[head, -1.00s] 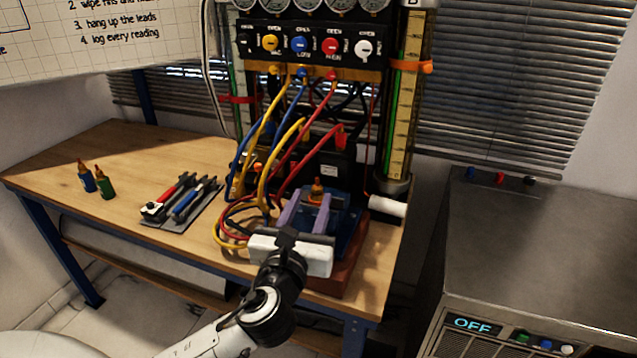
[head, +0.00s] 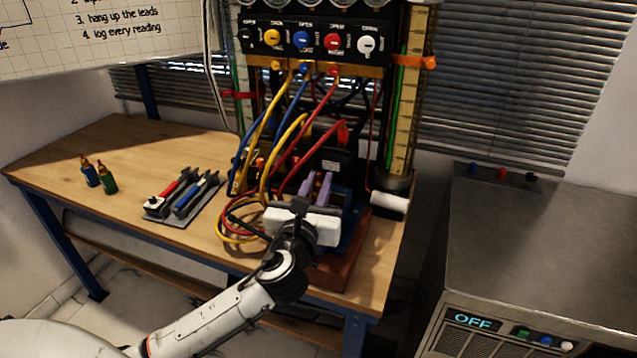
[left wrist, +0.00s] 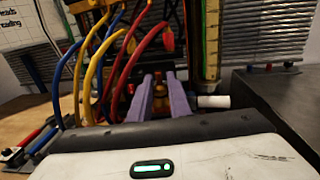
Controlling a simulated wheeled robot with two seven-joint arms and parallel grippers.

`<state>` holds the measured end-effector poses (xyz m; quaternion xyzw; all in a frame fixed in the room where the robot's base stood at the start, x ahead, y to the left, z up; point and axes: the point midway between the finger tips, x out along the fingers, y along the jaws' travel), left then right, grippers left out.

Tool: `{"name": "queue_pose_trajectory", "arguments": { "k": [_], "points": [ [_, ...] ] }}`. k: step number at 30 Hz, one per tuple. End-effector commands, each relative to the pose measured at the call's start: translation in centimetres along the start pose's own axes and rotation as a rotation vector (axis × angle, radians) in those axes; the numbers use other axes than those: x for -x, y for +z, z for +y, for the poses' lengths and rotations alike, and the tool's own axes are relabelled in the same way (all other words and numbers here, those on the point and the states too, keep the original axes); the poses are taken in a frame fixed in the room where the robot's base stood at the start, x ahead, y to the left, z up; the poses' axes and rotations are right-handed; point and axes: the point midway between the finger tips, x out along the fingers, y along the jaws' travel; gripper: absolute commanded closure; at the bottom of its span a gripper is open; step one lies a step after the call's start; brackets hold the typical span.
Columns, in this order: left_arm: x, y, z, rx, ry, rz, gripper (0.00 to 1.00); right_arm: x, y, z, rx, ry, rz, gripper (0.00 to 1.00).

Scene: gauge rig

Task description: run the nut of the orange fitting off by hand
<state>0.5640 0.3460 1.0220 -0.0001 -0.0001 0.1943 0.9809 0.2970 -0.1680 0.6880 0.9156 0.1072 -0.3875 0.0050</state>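The orange fitting (left wrist: 159,101) stands upright between the two purple fingers in the left wrist view. In the head view it is mostly hidden by my left gripper. My left gripper (head: 318,182) reaches over the blue block (head: 352,228) from the front. Its fingers (left wrist: 160,84) are close together, one on each side of the fitting, and look closed on its nut. The exact contact at the tips is too small to see clearly. My right gripper is in neither view.
Yellow, blue and red hoses (head: 262,165) hang just left of the gripper from the gauge panel (head: 310,45). A white roll (head: 389,202) lies to the right. A tool tray (head: 183,208) and two small bottles (head: 99,177) are on the bench at left.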

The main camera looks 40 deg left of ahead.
Motion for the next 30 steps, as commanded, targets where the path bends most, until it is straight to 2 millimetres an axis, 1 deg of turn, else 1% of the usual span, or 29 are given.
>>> {"name": "queue_pose_trajectory", "arguments": {
  "k": [8, 14, 30],
  "points": [
    [0.02, -0.04, -0.1, 0.002, 0.039, 0.002, 1.0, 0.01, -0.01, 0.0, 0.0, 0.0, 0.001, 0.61],
    [0.0, -0.06, -0.26, 0.004, 0.147, 0.003, 1.0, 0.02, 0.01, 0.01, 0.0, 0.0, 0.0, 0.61],
    [-0.14, 0.0, -0.62, 0.002, 0.642, 0.003, 1.0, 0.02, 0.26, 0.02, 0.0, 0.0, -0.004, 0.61]
  ]
}}
